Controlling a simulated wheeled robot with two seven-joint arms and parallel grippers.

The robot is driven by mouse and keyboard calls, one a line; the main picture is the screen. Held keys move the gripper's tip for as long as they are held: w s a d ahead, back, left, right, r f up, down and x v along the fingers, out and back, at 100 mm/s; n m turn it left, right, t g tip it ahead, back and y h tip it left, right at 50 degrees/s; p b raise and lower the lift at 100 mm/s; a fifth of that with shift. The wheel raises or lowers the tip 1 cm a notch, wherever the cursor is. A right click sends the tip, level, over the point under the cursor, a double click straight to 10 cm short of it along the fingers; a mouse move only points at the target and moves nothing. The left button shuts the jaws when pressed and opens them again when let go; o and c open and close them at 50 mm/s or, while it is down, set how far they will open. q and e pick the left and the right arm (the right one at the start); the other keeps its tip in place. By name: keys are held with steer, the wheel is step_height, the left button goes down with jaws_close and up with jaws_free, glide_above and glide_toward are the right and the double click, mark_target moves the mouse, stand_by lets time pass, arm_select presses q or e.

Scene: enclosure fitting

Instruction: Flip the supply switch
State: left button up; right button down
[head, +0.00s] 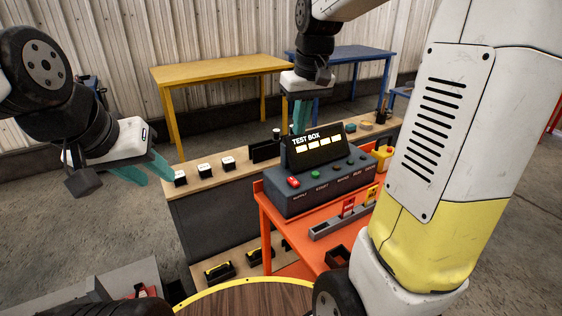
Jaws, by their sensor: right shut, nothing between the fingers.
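The dark test box (325,190) stands on an orange table, its sloped panel facing me. The red supply switch (293,182) is at the left end of its row of controls, above the label "SUPPLY". I cannot tell which way the switch is set. My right gripper (301,118) points down above and behind the box's display, its teal fingers together and empty. Its lower tips are partly hidden by the display. My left gripper (148,172) is off to the left, well apart from the box, with its teal fingers spread and nothing between them.
A wooden-topped bench (248,168) with small labelled blocks runs behind the box. A grey rail (342,221) with red and yellow tags lies in front of it. Yellow (222,70) and blue (345,53) tables stand farther back. My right arm covers the right side.

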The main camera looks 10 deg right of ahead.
steer(key=n+g, duration=0.1)
steer(key=g, duration=0.1)
glide_above(292, 179)
step_height(292, 179, down, 6)
steer(key=shift+r+h, duration=0.1)
steer(key=shift+h, duration=0.3)
step_height(292, 179, down, 14)
